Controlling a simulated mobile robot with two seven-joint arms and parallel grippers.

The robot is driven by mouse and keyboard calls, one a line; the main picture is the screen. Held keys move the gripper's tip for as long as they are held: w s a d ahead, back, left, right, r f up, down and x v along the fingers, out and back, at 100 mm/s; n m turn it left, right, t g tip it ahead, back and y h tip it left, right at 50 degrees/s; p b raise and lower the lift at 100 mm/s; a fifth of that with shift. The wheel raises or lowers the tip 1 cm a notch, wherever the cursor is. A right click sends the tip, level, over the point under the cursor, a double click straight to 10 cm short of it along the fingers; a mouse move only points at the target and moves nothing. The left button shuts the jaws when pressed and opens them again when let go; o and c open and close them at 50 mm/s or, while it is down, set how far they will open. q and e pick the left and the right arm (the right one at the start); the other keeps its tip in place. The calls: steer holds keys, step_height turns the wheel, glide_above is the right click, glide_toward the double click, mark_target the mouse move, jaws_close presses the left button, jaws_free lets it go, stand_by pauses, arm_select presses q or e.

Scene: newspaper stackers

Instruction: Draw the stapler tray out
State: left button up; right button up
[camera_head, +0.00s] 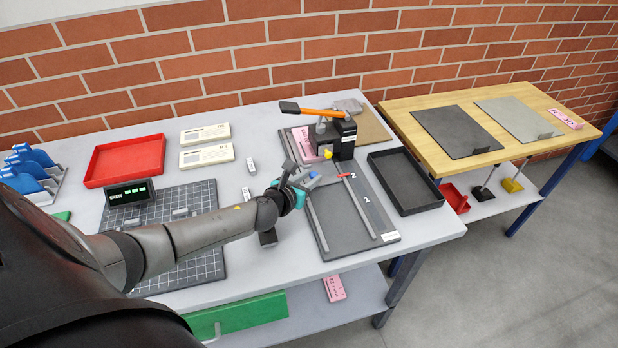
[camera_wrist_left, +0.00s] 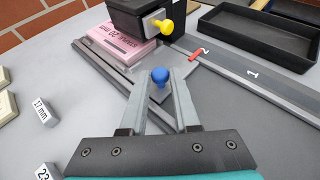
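The stapler (camera_head: 341,138) is a black block with an orange lever at the back of the grey rail base (camera_head: 372,222). In the left wrist view its black body (camera_wrist_left: 140,18) has a yellow knob. The stapler tray (camera_wrist_left: 172,80) is a grey plate between the rails, with a pink stack (camera_wrist_left: 122,42) on it beneath the stapler. A blue knob (camera_wrist_left: 160,76) stands at its near end. A red pointer (camera_wrist_left: 195,55) is by mark 2. My left gripper (camera_head: 304,178) is open, its fingers on either side of the blue knob; contact is unclear. My right gripper is out of view.
An empty black tray (camera_head: 404,182) lies right of the rail base. Small labelled blocks (camera_head: 251,165) and cream boxes (camera_head: 206,155) are to the left, with a red tray (camera_head: 124,160) beyond. The rail base in front of the knob is clear.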

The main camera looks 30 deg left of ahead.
arm_select(q)
jaws_close()
stand_by(0.9)
